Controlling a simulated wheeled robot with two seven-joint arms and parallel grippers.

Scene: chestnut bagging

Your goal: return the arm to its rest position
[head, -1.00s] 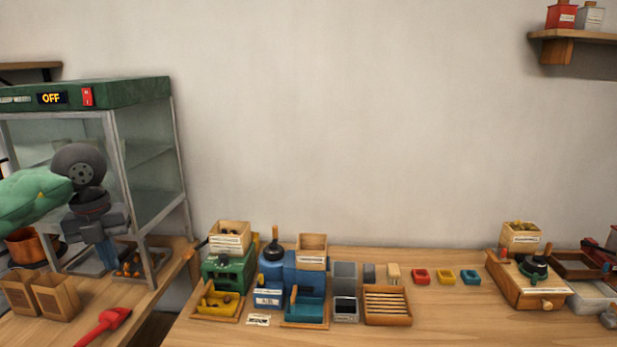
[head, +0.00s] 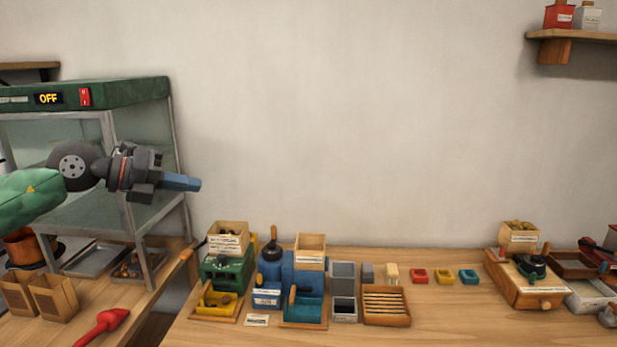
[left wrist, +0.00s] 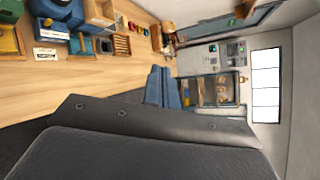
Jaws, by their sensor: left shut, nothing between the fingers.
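My left gripper (head: 194,184) is raised in front of the glass warming cabinet (head: 85,92) at the left of the head view. Its fingers point right and are shut with nothing between them. It touches nothing that I can see. The blue fingers (left wrist: 163,88) also show in the left wrist view, above the dark wrist housing. My right gripper is not in view.
The cabinet display reads OFF. Brown paper bags (head: 52,297) and a red scoop (head: 103,326) lie on the left counter. Machines (head: 293,275), small trays (head: 387,305) and coloured cups (head: 445,277) stand on the wooden table. The wall space right of the gripper is free.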

